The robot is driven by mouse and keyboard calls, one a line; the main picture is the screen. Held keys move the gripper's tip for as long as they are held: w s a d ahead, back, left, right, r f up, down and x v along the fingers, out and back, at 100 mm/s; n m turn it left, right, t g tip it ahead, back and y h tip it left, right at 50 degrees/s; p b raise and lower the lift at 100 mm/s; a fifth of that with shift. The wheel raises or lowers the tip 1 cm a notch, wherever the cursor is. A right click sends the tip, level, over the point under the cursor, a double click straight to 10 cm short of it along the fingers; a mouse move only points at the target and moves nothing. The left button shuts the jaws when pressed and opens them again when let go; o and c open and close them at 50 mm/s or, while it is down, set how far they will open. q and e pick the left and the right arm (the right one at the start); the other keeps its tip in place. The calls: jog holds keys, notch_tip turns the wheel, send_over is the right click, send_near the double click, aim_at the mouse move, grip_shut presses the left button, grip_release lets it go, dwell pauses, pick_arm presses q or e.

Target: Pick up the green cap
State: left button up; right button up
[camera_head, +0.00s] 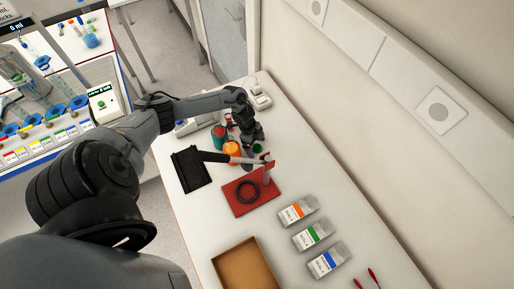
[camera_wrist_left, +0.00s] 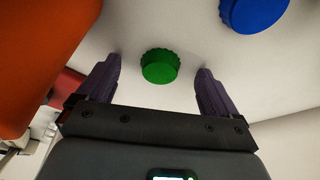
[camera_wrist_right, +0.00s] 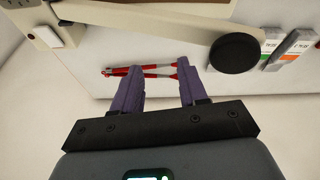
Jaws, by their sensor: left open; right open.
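The green cap (camera_wrist_left: 160,66) lies on the white table. In the left wrist view it sits between the two purple fingers of my left gripper (camera_wrist_left: 158,72), with a gap on each side. In the head view the green cap (camera_head: 257,149) shows just below my left gripper (camera_head: 254,138), beside an orange container (camera_head: 232,148). My left gripper is open, and nothing is held. My right gripper (camera_wrist_right: 158,68) is open and empty in its wrist view. It is outside the head view.
A blue cap (camera_wrist_left: 254,10) lies near the green one. Labelled boxes (camera_head: 312,236), a brown tray (camera_head: 240,270) and red-handled tools (camera_head: 366,279) lie farther along the table.

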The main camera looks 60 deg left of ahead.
pick_arm(q)
jog(key=c, duration=1.1)
jog(key=shift+r, duration=0.1)
jog(key=shift+r, duration=0.1)
